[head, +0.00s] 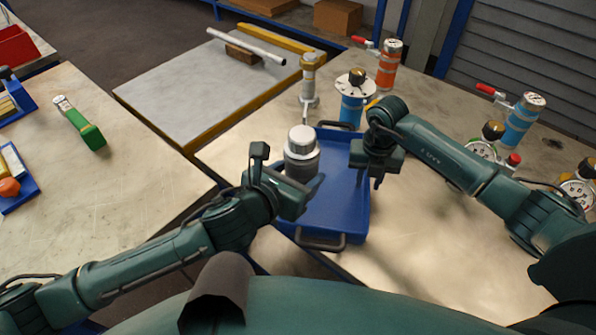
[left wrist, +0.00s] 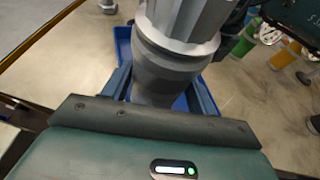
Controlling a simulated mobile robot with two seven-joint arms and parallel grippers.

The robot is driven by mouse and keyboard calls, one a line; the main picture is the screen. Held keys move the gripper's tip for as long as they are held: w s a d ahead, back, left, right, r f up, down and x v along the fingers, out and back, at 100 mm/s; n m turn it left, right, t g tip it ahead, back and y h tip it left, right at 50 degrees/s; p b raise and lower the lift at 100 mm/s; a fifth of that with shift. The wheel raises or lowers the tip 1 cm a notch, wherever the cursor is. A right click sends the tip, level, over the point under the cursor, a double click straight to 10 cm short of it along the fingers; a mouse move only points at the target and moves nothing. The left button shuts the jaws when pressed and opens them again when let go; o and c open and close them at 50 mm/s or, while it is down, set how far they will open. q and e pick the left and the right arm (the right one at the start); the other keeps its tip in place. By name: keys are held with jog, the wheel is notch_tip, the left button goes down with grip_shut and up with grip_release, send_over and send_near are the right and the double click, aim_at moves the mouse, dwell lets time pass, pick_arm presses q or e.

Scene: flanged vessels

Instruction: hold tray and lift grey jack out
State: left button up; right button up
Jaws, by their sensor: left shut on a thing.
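The grey jack (head: 302,150) is a stout cylinder with a silver ribbed top, upright at the left side of the blue tray (head: 336,212). My left gripper (head: 304,180) is shut on the jack. The left wrist view shows the grey jack (left wrist: 180,45) between the fingers, with the blue tray (left wrist: 123,45) behind and below it. Whether the jack's base touches the tray floor is hidden. My right gripper (head: 376,178) points down at the tray's right wall. Whether its fingers are closed on that wall cannot be made out.
An orange vessel (head: 388,62) and a blue valve (head: 522,118) stand further right. Gauges (head: 577,195) sit at the right edge. The table front-right is clear.

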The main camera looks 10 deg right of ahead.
pick_arm(q)
jog(key=shift+r, duration=0.15)
pick_arm(e)
notch_tip(320, 180, up, 12)
dwell(0.6)
